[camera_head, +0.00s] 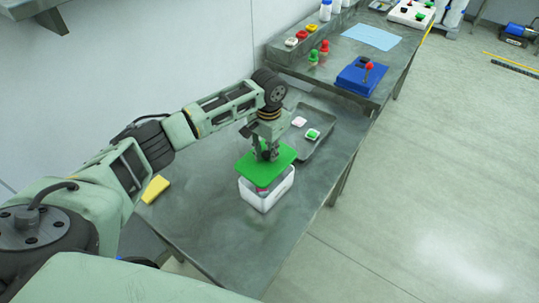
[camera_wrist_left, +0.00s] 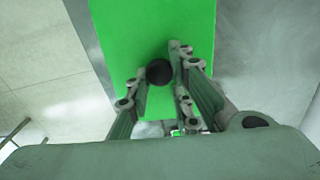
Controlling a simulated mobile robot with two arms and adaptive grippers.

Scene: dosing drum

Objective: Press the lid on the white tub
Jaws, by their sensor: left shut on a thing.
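The white tub (camera_head: 267,194) stands on the grey metal table, with something red inside at its open front part. The green lid (camera_head: 262,175) is over the tub, turned relative to its rim and covering much of the opening; I cannot tell whether it touches the rim. My left gripper (camera_head: 267,154) points down at the lid from above and is shut on its knob, which shows dark and round in the left wrist view (camera_wrist_left: 159,72). The green lid fills the middle of that view (camera_wrist_left: 135,35). My right gripper is not in view.
A grey tray (camera_head: 313,150) with small white and green pieces lies behind the tub. A yellow sponge-like block (camera_head: 155,188) lies at the table's left edge. A blue box with a red-knobbed lever (camera_head: 360,76) stands further back. The table front right of the tub is clear.

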